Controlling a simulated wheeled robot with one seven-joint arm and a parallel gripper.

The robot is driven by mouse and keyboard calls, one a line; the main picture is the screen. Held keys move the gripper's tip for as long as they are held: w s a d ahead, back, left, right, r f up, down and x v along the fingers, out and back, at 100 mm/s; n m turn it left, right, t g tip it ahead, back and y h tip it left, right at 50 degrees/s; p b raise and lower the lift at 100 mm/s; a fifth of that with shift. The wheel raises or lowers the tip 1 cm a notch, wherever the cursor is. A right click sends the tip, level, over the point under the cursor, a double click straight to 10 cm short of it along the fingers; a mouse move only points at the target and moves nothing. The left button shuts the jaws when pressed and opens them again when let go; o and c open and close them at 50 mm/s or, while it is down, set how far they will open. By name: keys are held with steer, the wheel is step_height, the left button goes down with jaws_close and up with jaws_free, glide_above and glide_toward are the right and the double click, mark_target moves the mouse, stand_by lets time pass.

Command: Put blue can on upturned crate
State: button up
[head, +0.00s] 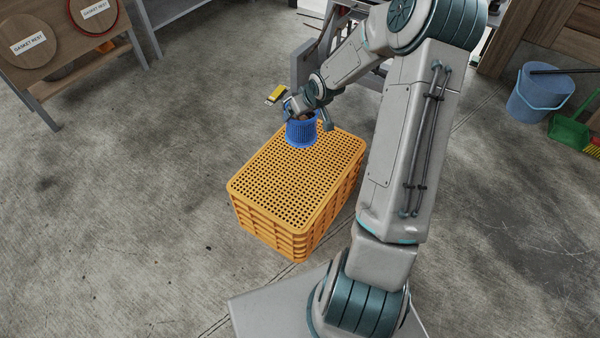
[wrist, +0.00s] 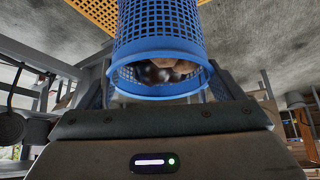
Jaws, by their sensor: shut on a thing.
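The blue can (head: 301,133) is a mesh cylinder, also seen in the wrist view (wrist: 158,30) with its open rim toward the camera and brown, rounded things inside. My gripper (head: 303,113) is shut on the can near its rim, with a finger at each side in the wrist view (wrist: 160,82). The upturned crate (head: 290,178) is orange, with a perforated flat top and ribbed sides. The can looks upright over the far end of the crate top. I cannot tell whether its base touches the crate.
A yellow object (head: 275,95) lies beyond the crate. A wooden stand (head: 70,50) with gasket nest labels is at the upper left. A blue bucket (head: 540,93) and green dustpan (head: 569,131) stand at the right. The crate top nearer me is bare, and the floor left of it is clear.

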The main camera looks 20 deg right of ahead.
mark_target(305, 134)
steer(key=shift+n+y, duration=0.3)
steer(key=shift+n, duration=0.1)
steer(key=f+b, duration=0.1)
steer(key=f, duration=0.2)
steer(key=s+f+b, duration=0.1)
steer(key=f, duration=0.1)
steer(key=f+b, duration=0.2)
steer(key=f, duration=0.1)
steer(key=shift+s+d+f, duration=0.1)
steer(key=shift+s+f, duration=0.2)
steer(key=shift+f, duration=0.05)
steer(key=s+a+f+b, duration=0.2)
steer(key=a+f+b, duration=0.6)
steer(key=a+f, duration=0.2)
steer(key=shift+s+a+f+b, duration=0.35)
steer(key=shift+a+f+b, duration=0.05)
steer(key=shift+a, duration=0.2)
steer(key=shift+f, duration=0.1)
steer(key=o, duration=1.6)
steer(key=shift+o, duration=0.6)
